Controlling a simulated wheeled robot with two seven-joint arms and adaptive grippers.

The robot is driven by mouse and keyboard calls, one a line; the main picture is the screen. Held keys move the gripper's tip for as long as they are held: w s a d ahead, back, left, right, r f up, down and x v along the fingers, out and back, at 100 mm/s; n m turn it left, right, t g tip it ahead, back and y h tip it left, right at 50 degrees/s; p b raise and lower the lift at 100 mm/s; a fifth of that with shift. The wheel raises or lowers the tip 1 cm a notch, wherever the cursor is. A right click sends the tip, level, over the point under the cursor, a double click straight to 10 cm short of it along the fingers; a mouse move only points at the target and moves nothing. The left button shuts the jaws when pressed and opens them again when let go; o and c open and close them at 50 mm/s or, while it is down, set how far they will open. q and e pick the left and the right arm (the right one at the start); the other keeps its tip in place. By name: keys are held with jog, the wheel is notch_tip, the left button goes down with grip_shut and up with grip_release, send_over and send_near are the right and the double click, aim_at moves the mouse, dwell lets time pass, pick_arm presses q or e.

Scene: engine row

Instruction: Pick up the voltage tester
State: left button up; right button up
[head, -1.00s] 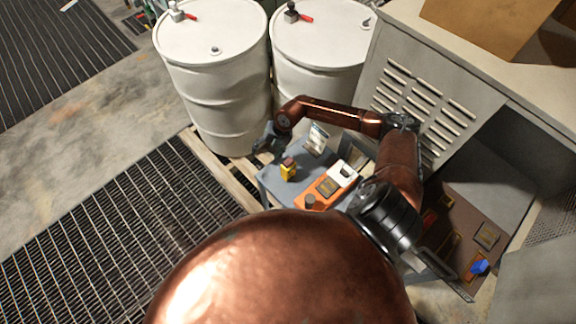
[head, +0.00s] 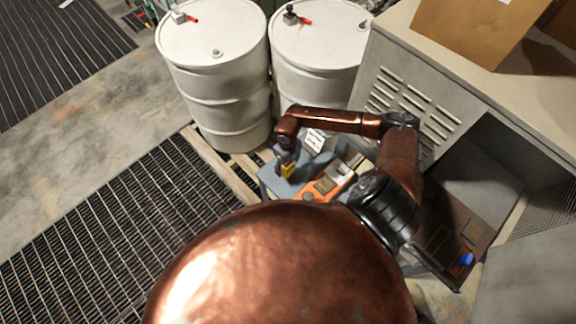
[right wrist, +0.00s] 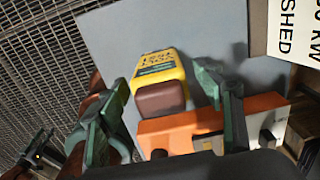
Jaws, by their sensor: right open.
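The voltage tester is a yellow block with dark lettering and a brown end. In the right wrist view the voltage tester (right wrist: 160,82) lies on a grey tabletop between my green fingers. My right gripper (right wrist: 164,84) is open, with one finger on each side of the tester and gaps showing. In the head view the tester (head: 288,171) is partly hidden under my right gripper (head: 286,163), which is above it.
An orange device (head: 326,184) lies close beside the tester on the small grey table (head: 270,178). A white sign (head: 315,140) stands behind. Two white drums (head: 215,85) and a louvred cabinet (head: 425,105) surround the table.

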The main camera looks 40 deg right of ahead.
jog(key=shift+f, duration=1.2)
jog(key=shift+c, duration=0.7)
jog(key=shift+r, duration=0.1)
jog(key=c, duration=1.3)
